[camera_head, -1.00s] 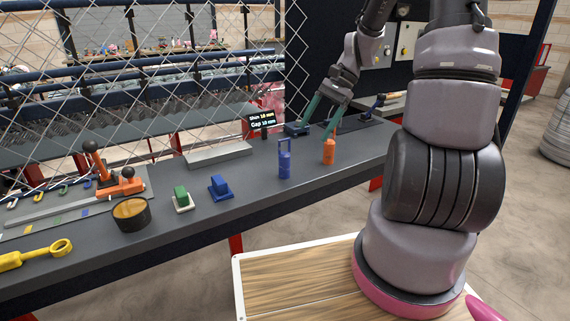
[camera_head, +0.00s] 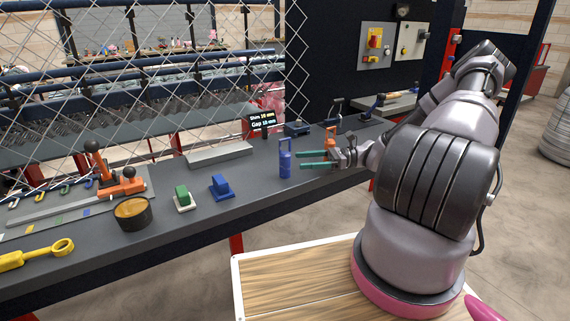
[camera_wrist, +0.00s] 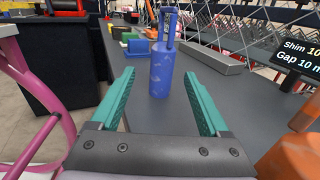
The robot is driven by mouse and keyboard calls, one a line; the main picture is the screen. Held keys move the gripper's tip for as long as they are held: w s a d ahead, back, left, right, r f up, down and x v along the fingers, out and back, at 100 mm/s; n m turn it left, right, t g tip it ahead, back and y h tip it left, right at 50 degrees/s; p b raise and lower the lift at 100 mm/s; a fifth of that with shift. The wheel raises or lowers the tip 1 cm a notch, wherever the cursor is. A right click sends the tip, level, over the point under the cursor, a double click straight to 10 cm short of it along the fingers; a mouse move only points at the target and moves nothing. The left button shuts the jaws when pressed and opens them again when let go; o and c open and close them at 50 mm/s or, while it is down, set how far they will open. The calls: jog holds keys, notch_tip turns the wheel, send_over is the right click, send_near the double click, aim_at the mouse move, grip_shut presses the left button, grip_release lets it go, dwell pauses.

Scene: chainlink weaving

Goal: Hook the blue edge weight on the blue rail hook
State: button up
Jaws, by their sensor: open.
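The blue edge weight (camera_head: 285,164) is a blue cylinder with a loop handle on top, standing upright on the grey bench. In the wrist view the blue weight (camera_wrist: 162,68) stands ahead, centred between the tips of my open gripper (camera_wrist: 160,90). In the head view my gripper (camera_head: 303,160) lies level, its green fingers pointing left at the weight, close to it. Nothing is held. The blue rail hook (camera_head: 88,184) appears as a small blue hook in a row of coloured hooks at the far left.
An orange weight (camera_head: 330,138) stands just behind my gripper; orange (camera_wrist: 292,150) also fills the lower right of the wrist view. A display (camera_head: 261,120), grey bar (camera_head: 219,154), blue block (camera_head: 220,187), green block (camera_head: 182,198) and round pot (camera_head: 132,213) stand along the bench.

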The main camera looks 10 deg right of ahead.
aim_at(285, 158)
jog(key=a, duration=0.4)
jog(key=shift+w+a, duration=0.2)
jog(key=shift+a, duration=0.1)
jog(key=shift+w+a+f, duration=0.1)
jog(key=shift+w+a, duration=0.05)
jog(key=shift+a, duration=0.75)
jog(key=shift+w+a+f, duration=0.1)
jog(key=shift+w+a, duration=0.1)
jog(key=shift+a, duration=0.7)
jog(key=shift+w+a+f, duration=0.1)
jog(key=shift+w+a, duration=0.05)
jog(key=shift+a, duration=0.75)
grip_shut()
